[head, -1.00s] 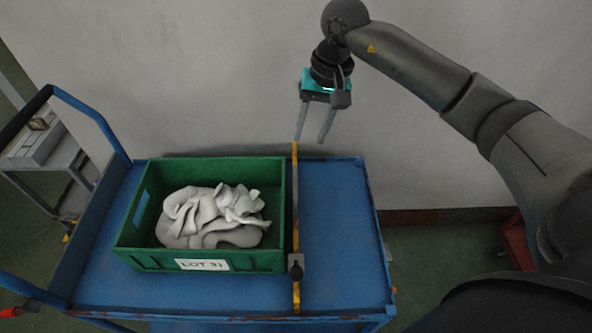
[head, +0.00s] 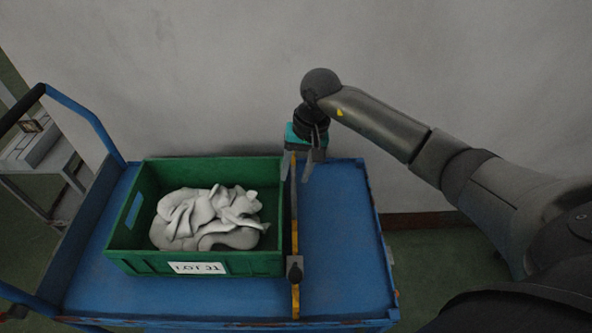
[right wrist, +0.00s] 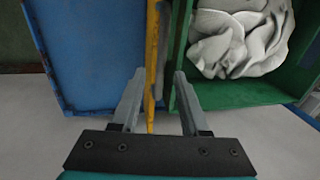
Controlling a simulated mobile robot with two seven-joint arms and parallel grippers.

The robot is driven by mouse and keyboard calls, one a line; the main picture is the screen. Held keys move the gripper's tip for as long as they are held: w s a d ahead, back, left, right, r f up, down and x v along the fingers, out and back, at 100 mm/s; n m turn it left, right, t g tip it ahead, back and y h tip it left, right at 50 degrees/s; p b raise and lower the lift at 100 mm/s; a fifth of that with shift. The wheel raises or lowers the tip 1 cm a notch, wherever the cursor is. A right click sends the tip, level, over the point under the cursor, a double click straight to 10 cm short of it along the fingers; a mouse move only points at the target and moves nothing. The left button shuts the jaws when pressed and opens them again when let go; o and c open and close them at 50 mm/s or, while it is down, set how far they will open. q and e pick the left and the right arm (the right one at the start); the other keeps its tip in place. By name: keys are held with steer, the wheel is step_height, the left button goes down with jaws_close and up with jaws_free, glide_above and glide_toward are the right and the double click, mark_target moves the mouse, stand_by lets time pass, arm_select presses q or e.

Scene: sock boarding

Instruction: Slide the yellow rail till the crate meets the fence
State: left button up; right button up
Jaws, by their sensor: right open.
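The yellow rail (head: 295,240) runs from front to back across the blue cart top, just right of the green crate (head: 225,265), with a narrow gap between them. It also shows in the right wrist view (right wrist: 151,60), with a grey strip along its crate side. The crate is labelled LOT 31. My right gripper (head: 296,178) is open at the rail's far end, pointing down. In the right wrist view its fingers (right wrist: 160,76) stand either side of the rail, apparently not clamped on it. I cannot clearly identify the fence. My left gripper is out of view.
Crumpled grey socks (head: 208,218) lie in the crate. The cart top (head: 340,230) is bare right of the rail. A pale wall (head: 200,80) stands behind; the cart's handle (head: 85,115) is at left.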

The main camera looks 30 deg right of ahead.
jaws_close()
stand_by(1.4)
